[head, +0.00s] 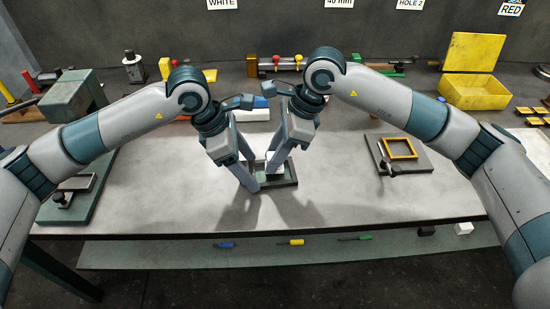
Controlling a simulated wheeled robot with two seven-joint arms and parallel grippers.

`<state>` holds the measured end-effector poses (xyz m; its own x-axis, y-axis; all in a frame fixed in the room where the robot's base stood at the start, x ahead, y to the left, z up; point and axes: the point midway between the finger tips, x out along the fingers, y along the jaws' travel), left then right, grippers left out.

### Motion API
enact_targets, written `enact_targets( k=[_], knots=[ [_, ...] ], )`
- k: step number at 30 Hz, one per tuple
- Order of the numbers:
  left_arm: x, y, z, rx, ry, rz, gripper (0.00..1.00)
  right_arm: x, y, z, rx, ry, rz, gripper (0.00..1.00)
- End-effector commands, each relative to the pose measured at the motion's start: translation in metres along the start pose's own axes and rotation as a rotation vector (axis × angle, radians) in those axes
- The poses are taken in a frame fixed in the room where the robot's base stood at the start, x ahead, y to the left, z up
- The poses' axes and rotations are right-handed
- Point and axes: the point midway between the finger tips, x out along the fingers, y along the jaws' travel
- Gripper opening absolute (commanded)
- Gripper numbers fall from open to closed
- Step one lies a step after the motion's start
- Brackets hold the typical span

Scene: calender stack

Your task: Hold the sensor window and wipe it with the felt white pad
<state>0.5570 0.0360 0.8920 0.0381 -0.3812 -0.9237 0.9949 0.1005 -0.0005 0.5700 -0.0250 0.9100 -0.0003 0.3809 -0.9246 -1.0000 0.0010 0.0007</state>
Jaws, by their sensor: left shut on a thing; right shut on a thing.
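The sensor window appears to be the small dark-rimmed rectangular piece (286,181) low at the middle of the workbench. My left gripper (254,184) comes down at its left edge and is shut on it. My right gripper (272,170) reaches down over the piece from the upper right. It is shut on a small white piece, likely the felt pad (270,156), mostly hidden between the fingers. Whether the pad touches the window's face cannot be told. The two grippers' fingertips are very close together.
A dark plate with a yellow frame (402,148) lies to the right. A yellow open box (474,92) stands at back right. A green block-like fixture (74,96) stands at left. Blue and white blocks (252,115) lie behind my grippers. The bench front is clear.

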Motion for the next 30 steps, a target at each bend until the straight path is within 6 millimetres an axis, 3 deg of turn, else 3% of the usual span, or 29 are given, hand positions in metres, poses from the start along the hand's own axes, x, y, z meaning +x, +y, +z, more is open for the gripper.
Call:
enact_targets(
  k=[11, 30],
  knots=[
    [0.0, 0.0, 0.0, 0.0, 0.0, 0.0, 0.44, -0.001, -0.001, 0.001, -0.001, -0.001, -0.001, 0.01],
    [0.0, 0.0, 0.0, 0.0, -0.001, 0.001, 0.44, 0.003, 0.015, -0.003, 0.0, 0.001, 0.002, 0.01]
  ],
)
